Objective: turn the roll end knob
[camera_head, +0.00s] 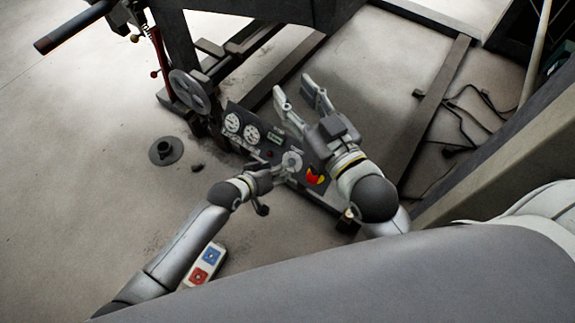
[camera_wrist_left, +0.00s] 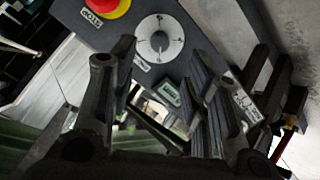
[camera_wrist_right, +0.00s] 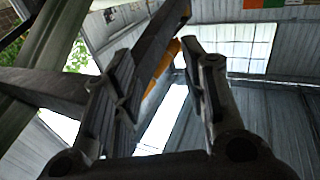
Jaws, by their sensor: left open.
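A grey control panel (camera_head: 262,147) carries a round silver knob (camera_head: 291,161) with marks around it. The knob shows larger in the left wrist view (camera_wrist_left: 158,38), near the red and yellow stop button (camera_wrist_left: 108,8). I cannot tell its pointer setting. My left gripper (camera_head: 274,172) is at the panel's near side, just left of the knob in the head view. Its fingers are apart and empty, and the knob lies beyond their tips in the left wrist view. My right gripper (camera_head: 295,90) is open and empty, raised over the panel's far right side.
A spoked handwheel (camera_head: 190,91) stands on the machine frame behind the panel. Two white gauges (camera_head: 232,123) sit on the panel's left. A black flanged piece (camera_head: 166,151) and a two-button pendant (camera_head: 206,264) lie on the floor. Cables (camera_head: 470,110) lie at right.

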